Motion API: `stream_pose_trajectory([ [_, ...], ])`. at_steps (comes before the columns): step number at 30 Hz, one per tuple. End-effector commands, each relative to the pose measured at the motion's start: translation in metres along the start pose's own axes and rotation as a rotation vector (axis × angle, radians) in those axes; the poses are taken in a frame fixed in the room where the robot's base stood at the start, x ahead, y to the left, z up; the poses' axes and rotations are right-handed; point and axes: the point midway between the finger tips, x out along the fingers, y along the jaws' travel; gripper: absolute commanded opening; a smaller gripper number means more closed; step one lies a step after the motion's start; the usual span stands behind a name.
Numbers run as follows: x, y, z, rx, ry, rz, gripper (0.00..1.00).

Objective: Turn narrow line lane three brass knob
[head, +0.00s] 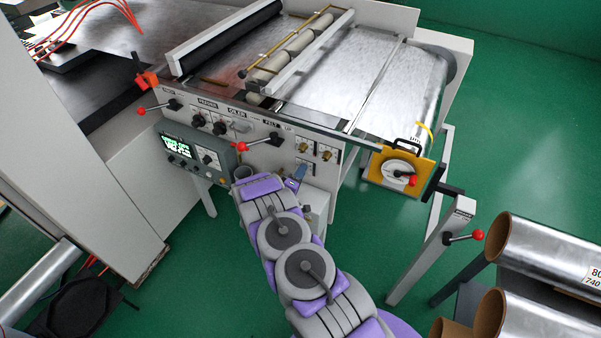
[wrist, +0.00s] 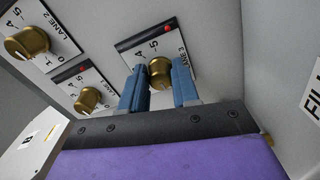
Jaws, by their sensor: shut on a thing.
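The lane three brass knob (wrist: 159,73) sits on a white dial plate marked LANE 3 in the wrist view. My gripper (wrist: 158,86) has its two blue fingers on either side of this knob and is shut on it. The knob's face shows between the fingertips. In the head view my gripper (head: 301,173) is at the lower right of the machine's front panel and covers the knob it holds.
A LANE 2 brass knob (wrist: 27,43) and another brass knob (wrist: 90,99) are close by on the left. A red-tipped lever (head: 243,146) sticks out left of my gripper. A green-screened control box (head: 192,156) hangs further left. Foil rolls (head: 545,245) lie at the right.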

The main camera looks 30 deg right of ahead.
Motion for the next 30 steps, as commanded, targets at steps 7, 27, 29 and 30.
stream_pose_trajectory([
  [7, -0.0008, -0.0002, -0.0055, -0.057, 0.012, -0.001, 0.00],
  [27, -0.0010, 0.0001, -0.0029, -0.067, 0.008, -0.001, 0.50],
  [29, -0.0012, 0.0007, -0.0022, -0.066, 0.007, 0.000, 0.56],
  [30, -0.0012, 0.0009, -0.0018, -0.066, 0.006, 0.000, 0.56],
])
